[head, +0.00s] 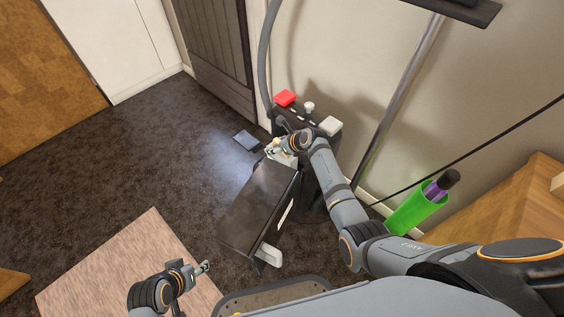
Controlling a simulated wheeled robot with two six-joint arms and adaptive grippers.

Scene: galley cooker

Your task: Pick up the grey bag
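A small flat blue-grey item (246,140) lies on the dark floor near the foot of the dark panelled door; it may be the grey bag, but it is too small to be sure. My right gripper (274,148) is just to the right of and below it in the picture, over the far end of a black box-like unit, by a pale object (284,157). The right fingers are too small and partly hidden to read. My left gripper (203,268) is low in the picture, above the floor by the pale mat, away from the blue-grey item, with no object visible in it.
The black unit (252,200) stands between my arms. A green cylinder (417,212) leans at the right. Floor to the left is clear around the mat (130,262).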

